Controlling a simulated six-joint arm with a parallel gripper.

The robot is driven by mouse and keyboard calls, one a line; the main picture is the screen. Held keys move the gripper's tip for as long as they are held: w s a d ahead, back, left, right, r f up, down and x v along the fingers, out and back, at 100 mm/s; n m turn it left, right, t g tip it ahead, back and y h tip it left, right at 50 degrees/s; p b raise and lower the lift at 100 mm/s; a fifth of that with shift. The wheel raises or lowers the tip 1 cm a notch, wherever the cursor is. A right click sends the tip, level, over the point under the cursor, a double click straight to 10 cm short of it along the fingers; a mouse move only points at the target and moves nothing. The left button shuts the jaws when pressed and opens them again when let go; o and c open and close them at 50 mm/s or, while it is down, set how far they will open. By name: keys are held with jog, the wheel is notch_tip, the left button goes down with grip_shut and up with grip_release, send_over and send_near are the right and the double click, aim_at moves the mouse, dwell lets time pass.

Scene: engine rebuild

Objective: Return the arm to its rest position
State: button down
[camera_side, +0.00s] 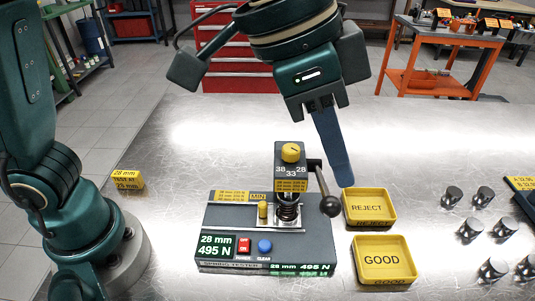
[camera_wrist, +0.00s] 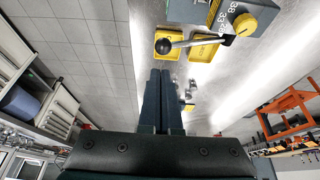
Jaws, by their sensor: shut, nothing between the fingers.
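My gripper (camera_side: 344,183) hangs over the bench, tilted, with its long blue fingers pointing down beside the spring tester (camera_side: 222,220). The fingers are shut together and empty; they also show side by side in the wrist view (camera_wrist: 160,74). The fingertips appear just behind and above the REJECT tray (camera_side: 369,207) in the side view; their exact height is hard to tell. The tester's lever (camera_side: 320,180), with a dark ball knob, points down close to the fingers, apparently apart from them. A dark coil spring (camera_side: 288,208) stands under the tester's head (camera_side: 290,165).
The GOOD tray (camera_side: 384,261) sits in front of the REJECT tray; both look empty. Several metal cylinders (camera_side: 482,197) stand at the right. A yellow label block (camera_side: 127,180) is at the left. The bench's back (camera_side: 220,120) is clear.

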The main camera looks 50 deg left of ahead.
jog(key=shift+r, duration=0.6)
jog(key=a+r+n+t, duration=0.2)
jog(key=a+r+n, duration=0.15)
jog(key=a, duration=0.75)
jog(key=s+a+f+n+y, duration=0.3)
jog(key=s+a+f+n, duration=0.2)
jog(key=a+f, duration=0.5)
jog(key=s+f, duration=0.1)
jog(key=s, duration=0.1)
jog(key=shift+s, duration=0.35)
jog(key=shift+n, duration=0.25)
